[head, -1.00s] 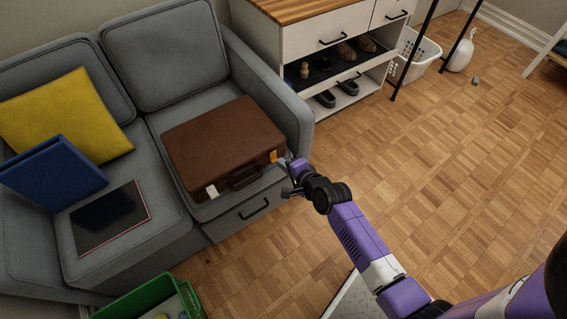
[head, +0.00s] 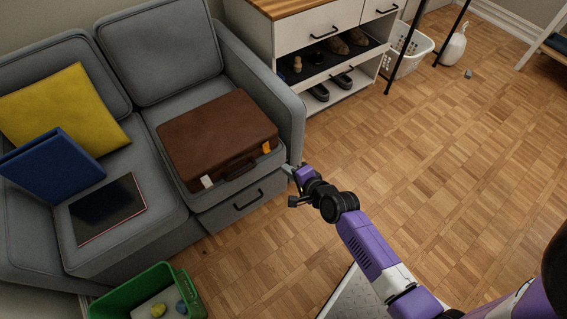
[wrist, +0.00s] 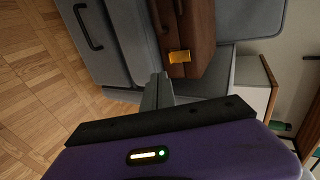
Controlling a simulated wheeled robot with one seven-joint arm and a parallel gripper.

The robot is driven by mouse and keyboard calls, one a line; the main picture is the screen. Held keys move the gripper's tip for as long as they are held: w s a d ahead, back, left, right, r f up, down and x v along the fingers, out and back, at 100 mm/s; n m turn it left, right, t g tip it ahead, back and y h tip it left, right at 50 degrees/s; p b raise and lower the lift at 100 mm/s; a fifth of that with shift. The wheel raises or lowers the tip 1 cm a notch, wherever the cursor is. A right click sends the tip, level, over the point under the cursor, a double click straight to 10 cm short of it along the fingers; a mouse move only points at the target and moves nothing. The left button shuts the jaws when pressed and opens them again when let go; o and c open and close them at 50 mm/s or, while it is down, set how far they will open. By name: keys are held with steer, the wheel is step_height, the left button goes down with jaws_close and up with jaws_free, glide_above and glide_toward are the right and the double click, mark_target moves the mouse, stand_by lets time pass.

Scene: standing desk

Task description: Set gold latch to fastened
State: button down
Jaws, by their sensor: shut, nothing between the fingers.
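The brown suitcase (head: 218,135) lies flat on the right seat of the grey sofa, its handle side facing the front. The gold latch (head: 266,148) is on that front side near the right corner. It also shows in the wrist view (wrist: 179,56) as a bright gold plate at the suitcase's edge. Whether it is fastened is too small to tell. A pale latch (head: 206,181) sits near the left corner, with the dark handle (head: 240,167) between. My gripper (head: 289,169) is shut and empty, just right of and in front of the gold latch, apart from it.
The grey sofa's arm (head: 262,85) rises behind and right of the suitcase. A drawer (head: 245,204) with a black handle is below the seat. A green bin (head: 150,295) stands on the floor at the front left.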

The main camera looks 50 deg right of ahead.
steer(key=s+a, duration=0.2)
steer(key=s, duration=0.4)
steer(key=shift+s, duration=0.25)
steer(key=shift+d, duration=0.1)
step_height(320, 180, up, 14)
steer(key=s+a+n+t+h+p, duration=0.1)
steer(key=s+a+n+t+p, duration=0.15)
steer(key=n, duration=0.75)
steer(key=s+a+r+n+y+p, duration=0.2)
steer(key=s+a+r+n+p, duration=0.2)
steer(key=s+r, duration=0.4)
steer(key=s+a+r+n+y+p, duration=0.2)
steer(key=s+a+r+n+p, duration=0.3)
steer(key=r, duration=1.1)
steer(key=s+a+n, duration=0.2)
steer(key=s+a, duration=0.1)
steer(key=a, duration=0.1)
steer(key=shift+a+r+t+p, duration=0.15)
steer(key=shift+a+t+p, duration=0.15)
steer(key=shift+t, duration=0.05)
